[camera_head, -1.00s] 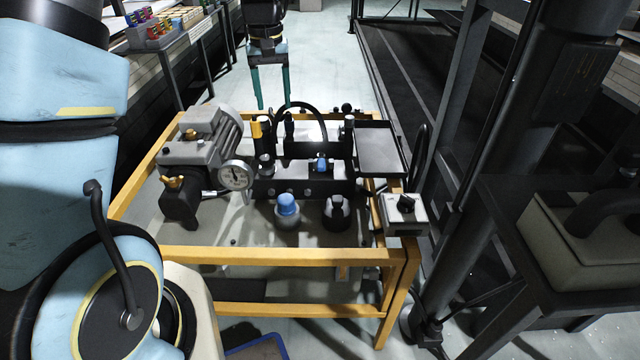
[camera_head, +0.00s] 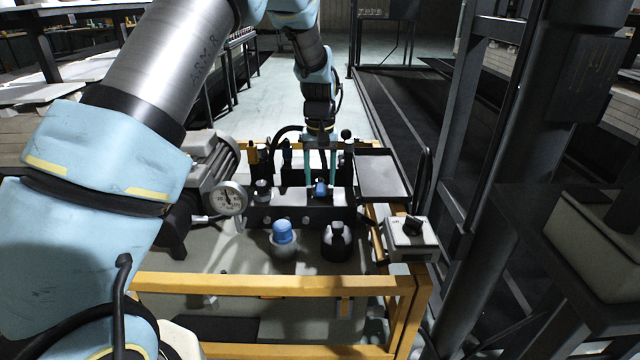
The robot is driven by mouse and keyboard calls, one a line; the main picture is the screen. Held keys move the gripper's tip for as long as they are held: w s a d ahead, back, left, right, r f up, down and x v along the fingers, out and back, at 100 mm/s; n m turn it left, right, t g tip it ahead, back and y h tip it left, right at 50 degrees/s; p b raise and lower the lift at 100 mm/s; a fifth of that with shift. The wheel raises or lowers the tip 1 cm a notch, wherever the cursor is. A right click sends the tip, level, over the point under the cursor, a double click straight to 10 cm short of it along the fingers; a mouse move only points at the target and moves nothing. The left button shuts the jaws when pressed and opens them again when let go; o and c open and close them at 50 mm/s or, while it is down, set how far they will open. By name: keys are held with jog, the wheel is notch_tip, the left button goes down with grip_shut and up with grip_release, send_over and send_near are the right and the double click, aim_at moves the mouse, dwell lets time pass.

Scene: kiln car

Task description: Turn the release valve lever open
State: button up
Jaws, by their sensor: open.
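A small blue handle (camera_head: 320,189), which looks like the release valve lever, sits on the front of the dark valve block (camera_head: 285,212) in the middle of the yellow-framed cart. My gripper (camera_head: 320,176) points down at the block, with two teal fingers apart. The fingertips are just above and around the blue handle's left and right sides. I cannot tell whether they touch it. The gripper is open and partly hides the rear of the block. The exact angle of the handle is too small to tell.
A motor with a round gauge (camera_head: 229,198) stands left of the block. A blue-capped cylinder (camera_head: 284,238) and a black fitting (camera_head: 336,241) stand in front. A flat dark tray (camera_head: 381,175) and a switch box (camera_head: 409,238) are at the right. A thick dark post rises further right.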

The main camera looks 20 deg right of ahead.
jog(key=shift+f, duration=1.05)
grip_shut()
dwell(0.7)
